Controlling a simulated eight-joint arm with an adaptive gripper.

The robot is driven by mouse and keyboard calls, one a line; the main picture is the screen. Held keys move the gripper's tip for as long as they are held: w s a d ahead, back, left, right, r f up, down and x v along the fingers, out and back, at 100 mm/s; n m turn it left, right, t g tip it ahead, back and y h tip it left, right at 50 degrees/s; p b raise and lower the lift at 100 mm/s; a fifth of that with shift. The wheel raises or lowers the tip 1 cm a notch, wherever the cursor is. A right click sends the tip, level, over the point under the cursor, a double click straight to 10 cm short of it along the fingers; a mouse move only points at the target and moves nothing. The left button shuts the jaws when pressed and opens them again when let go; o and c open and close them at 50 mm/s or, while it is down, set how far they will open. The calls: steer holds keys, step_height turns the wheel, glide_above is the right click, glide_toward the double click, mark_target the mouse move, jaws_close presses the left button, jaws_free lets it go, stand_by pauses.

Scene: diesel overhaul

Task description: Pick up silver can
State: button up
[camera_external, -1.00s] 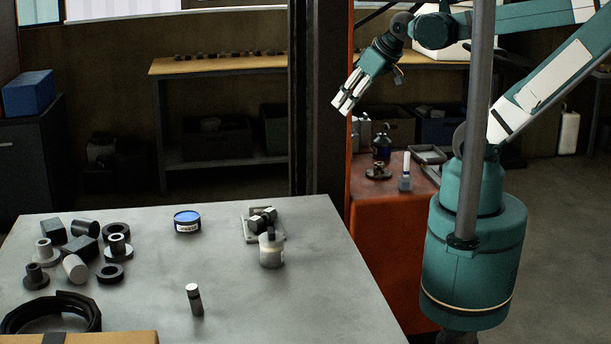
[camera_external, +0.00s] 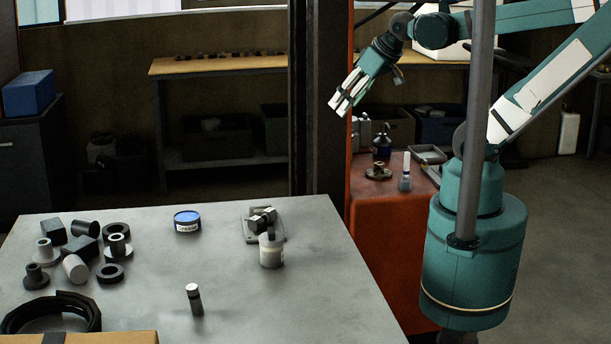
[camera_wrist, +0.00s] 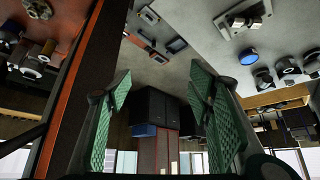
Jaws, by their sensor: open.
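My gripper (camera_external: 345,97) hangs in the air above and behind the grey table, near the dark post, tilted down to the left. In the wrist view my gripper (camera_wrist: 163,90) is open, with its green pads wide apart and nothing between them. No can is plainly silver. A tin with a blue lid (camera_external: 187,222) stands at the back and shows in the wrist view (camera_wrist: 249,56). All are well away from my gripper.
An orange cabinet (camera_external: 372,240) stands to the right. The table's middle is mostly clear.

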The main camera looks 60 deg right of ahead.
steer(key=a, duration=0.1)
steer(key=m+g, duration=0.7)
steer(key=m, duration=0.7)
glide_toward(271, 229)
step_height(271, 229, down, 7)
steer(key=shift+d+r, duration=0.1)
steer(key=shift+d, duration=0.05)
steer(key=shift+s+a+f, duration=0.2)
steer(key=shift+f, duration=0.05)
steer(key=shift+f, duration=0.1)
steer(key=shift+f, duration=1.2)
